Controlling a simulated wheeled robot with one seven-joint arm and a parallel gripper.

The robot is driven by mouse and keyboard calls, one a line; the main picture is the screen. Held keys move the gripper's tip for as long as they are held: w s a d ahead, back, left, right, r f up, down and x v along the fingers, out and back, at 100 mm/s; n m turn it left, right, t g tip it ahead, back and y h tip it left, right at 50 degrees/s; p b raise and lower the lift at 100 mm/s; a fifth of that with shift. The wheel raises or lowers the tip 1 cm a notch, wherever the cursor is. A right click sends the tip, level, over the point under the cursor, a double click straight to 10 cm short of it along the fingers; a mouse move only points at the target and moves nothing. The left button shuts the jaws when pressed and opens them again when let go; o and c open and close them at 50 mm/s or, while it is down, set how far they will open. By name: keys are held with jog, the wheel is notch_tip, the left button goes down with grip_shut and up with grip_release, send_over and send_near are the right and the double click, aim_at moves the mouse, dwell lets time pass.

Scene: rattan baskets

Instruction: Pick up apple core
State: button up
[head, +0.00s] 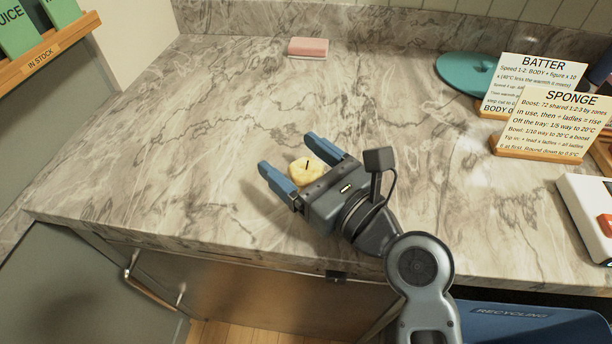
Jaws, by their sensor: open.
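The apple core (307,170) is a small, pale yellow lump with a dark stem, on the marble counter (180,150) near its front edge. My gripper (294,158) is open, with its two blue fingers pointing to the upper left. The apple core shows between the fingers, close to the gripper's palm. The palm hides part of its lower right side. I cannot tell whether either finger touches it.
A pink sponge-like block (308,47) lies at the back. A white device (590,215) is at the right edge. A blue recycling bin (530,325) is below. The counter's left is clear.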

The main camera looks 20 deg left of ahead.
jog(key=c, duration=1.1)
jog(key=shift+r, duration=0.1)
